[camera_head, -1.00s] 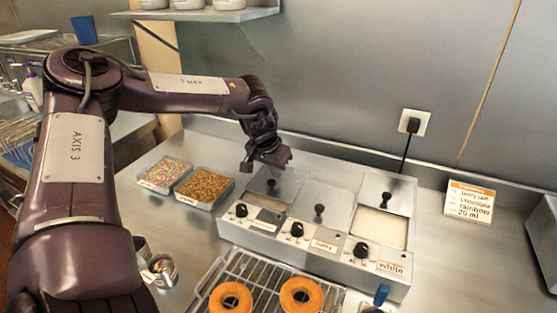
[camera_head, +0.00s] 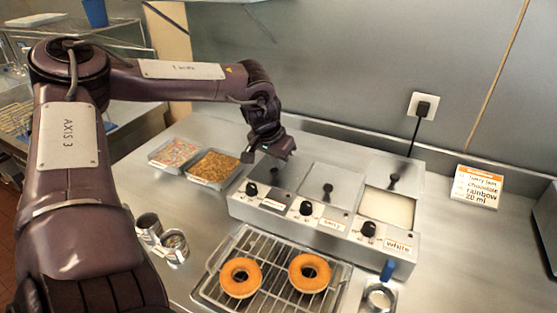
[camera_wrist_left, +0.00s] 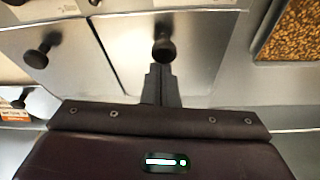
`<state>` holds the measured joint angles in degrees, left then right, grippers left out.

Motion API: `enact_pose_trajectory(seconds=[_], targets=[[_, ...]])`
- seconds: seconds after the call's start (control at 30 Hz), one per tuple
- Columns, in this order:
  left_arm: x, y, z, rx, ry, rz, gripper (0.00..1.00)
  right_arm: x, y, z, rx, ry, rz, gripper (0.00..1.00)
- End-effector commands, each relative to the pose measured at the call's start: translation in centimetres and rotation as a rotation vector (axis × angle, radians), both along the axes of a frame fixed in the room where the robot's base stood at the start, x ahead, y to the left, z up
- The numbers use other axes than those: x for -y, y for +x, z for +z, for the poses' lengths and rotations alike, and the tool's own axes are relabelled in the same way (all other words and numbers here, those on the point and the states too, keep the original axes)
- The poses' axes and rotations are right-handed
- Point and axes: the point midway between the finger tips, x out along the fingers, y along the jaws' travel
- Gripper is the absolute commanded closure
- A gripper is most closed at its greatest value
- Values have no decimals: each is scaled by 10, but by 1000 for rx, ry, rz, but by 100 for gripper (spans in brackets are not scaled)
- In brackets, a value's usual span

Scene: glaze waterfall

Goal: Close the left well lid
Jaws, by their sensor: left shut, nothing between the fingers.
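The glaze warmer (camera_head: 240,208) stands on the counter with three wells in a row. The left well lid (camera_head: 288,176) is a flat metal plate, partly hidden by my left gripper (camera_head: 255,157) in the head view. In the left wrist view the lid (camera_wrist_left: 195,68) lies over its well and its black knob (camera_wrist_left: 165,45) stands just beyond the fingertips. My left gripper (camera_wrist_left: 160,75) is shut and empty, right by the knob; I cannot tell if it touches. My right gripper is not in view.
The middle lid (camera_head: 335,180) is flat beside it. The right well shows white glaze (camera_head: 388,207), with its lid (camera_head: 400,173) back. Two sprinkle trays (camera_head: 214,167) lie left of the warmer. Doughnuts (camera_head: 240,278) sit on a rack in front. A sign (camera_head: 478,187) stands right.

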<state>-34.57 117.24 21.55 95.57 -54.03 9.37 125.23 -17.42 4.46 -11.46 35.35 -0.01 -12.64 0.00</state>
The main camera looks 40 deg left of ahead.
Motion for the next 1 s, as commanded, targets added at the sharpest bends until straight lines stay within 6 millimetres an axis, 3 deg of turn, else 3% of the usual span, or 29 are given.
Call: enact_pose_trajectory(seconds=[0.17,0.7,1.0], targets=[[0,-4,0,-9,-2,1,100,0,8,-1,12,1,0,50],[5,-24,68,-2,1,-1,100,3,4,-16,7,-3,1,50],[5,-25,72,-3,1,-1,100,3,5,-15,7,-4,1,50]])
